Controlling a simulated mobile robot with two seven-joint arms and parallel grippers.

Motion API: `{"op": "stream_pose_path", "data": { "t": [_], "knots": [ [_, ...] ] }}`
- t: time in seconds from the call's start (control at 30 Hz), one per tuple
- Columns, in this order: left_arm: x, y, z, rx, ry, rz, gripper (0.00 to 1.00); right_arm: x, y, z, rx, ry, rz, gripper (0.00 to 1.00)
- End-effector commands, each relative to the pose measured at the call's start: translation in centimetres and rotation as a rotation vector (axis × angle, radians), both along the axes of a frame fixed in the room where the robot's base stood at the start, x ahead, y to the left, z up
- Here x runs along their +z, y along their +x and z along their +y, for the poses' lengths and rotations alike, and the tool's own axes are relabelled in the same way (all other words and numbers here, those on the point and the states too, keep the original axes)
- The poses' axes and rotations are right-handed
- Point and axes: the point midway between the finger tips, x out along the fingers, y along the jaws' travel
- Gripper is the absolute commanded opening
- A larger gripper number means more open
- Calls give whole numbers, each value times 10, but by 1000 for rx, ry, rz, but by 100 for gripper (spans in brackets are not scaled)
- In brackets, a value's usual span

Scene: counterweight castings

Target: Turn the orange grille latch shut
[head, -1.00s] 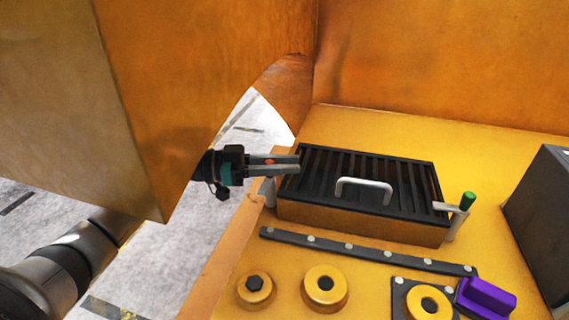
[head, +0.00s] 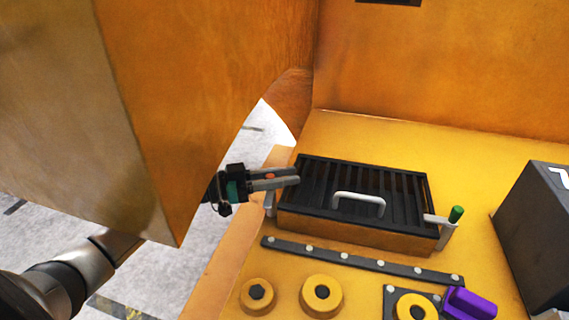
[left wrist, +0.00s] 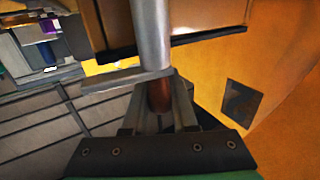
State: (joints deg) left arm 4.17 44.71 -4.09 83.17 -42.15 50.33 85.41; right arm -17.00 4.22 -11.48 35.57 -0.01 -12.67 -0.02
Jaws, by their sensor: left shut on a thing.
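The black slatted grille (head: 395,202) with a pale bar handle lies on a low yellow box. The orange latch is at its left end; its orange grip (head: 271,176) shows between the fingers of my left gripper (head: 285,178), which is shut on it. In the left wrist view the grip looks reddish brown (left wrist: 159,96) between the fingers, under a grey lever plate (left wrist: 125,80) and beside a silver post (left wrist: 150,35). My gripper hides most of the latch in the head view, so I cannot tell the lever's angle there. My right gripper is not in view.
A green-tipped latch (head: 456,213) stands at the grille's right end. In front are a dark bolted strip (head: 360,260), yellow round castings (head: 322,296) and a purple block (head: 468,303). A dark block (head: 535,235) stands right. A big orange wall (head: 210,90) hangs over my left arm.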

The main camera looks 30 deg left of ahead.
Motion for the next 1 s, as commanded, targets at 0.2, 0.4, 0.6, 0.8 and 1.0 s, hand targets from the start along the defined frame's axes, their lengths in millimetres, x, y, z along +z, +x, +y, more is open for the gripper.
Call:
{"op": "stream_pose_path", "data": {
  "t": [0.2, 0.4, 0.6, 0.8, 1.0],
  "knots": [
    [6, 2, 2, 131, -2, 5, 0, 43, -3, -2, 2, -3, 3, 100],
    [5, 4, 5, 259, -3, 5, 0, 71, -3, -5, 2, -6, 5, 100],
    [4, 6, 8, 406, -6, 5, 0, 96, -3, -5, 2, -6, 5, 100],
    [3, 8, 13, 584, -9, 7, 0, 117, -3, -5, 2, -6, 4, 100],
    [1, 9, 18, 760, -11, 5, 0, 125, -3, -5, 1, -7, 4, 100]
  ]
}}
